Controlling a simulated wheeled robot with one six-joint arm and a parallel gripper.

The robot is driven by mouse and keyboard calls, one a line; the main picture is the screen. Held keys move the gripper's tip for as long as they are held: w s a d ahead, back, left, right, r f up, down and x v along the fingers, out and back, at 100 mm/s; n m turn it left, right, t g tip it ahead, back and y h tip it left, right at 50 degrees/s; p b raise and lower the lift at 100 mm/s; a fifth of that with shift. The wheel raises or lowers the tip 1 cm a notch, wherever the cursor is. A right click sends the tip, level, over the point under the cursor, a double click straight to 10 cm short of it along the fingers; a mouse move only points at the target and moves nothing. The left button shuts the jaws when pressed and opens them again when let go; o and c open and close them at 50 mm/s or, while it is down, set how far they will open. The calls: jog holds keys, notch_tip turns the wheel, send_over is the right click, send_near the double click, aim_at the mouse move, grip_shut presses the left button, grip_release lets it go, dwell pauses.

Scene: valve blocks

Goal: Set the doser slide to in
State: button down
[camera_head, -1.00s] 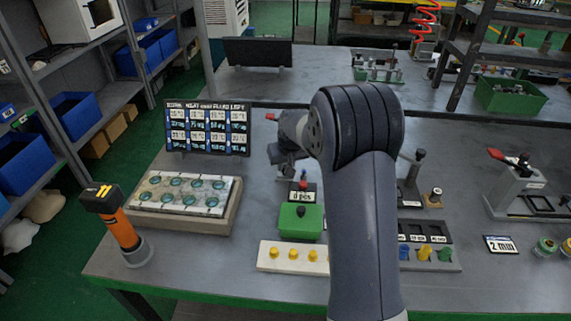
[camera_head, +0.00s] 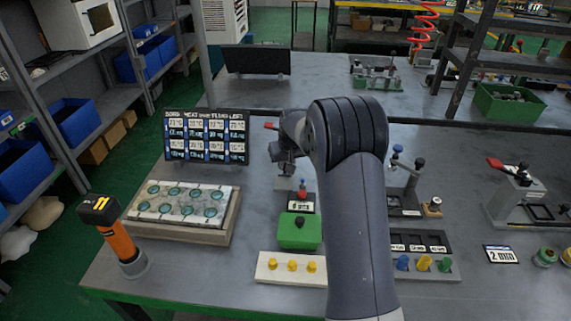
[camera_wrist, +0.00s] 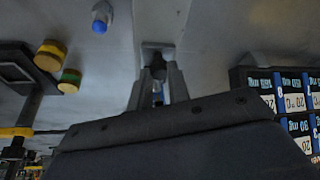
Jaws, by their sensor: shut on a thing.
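My gripper (camera_head: 287,170) hangs over the table behind the green box, its fingers small and partly hidden by my own arm in the head view. In the wrist view my gripper (camera_wrist: 158,92) is shut on a dark knob (camera_wrist: 158,70) standing by a grey base plate. This knob appears to be the doser slide's handle. My fingers hide most of it, and the slide's position cannot be read. The green box (camera_head: 299,232) has a black knob on top and a small white label behind it.
The display board (camera_head: 207,137) and a tray of round cups (camera_head: 182,203) stand at left. An orange-black tool (camera_head: 118,235) stands upright at the front left. A block with yellow pegs (camera_head: 292,267) lies in front. A red-handled clamp (camera_head: 512,190) stands at right.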

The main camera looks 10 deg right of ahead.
jog(key=shift+w+d+r, duration=0.1)
jog(key=shift+w, duration=0.1)
jog(key=c, duration=1.3)
grip_release()
jog(key=shift+c, duration=0.2)
jog(key=v, duration=1)
jog(key=shift+s+r, duration=0.2)
jog(key=shift+r, duration=0.05)
jog(key=shift+f, duration=0.1)
jog(key=x, duration=1)
jog(key=shift+w+f, duration=0.2)
jog(key=shift+f, duration=0.1)
jog(key=shift+s+a, duration=0.25)
jog(key=shift+s, duration=0.45)
jog(key=shift+r, duration=0.1)
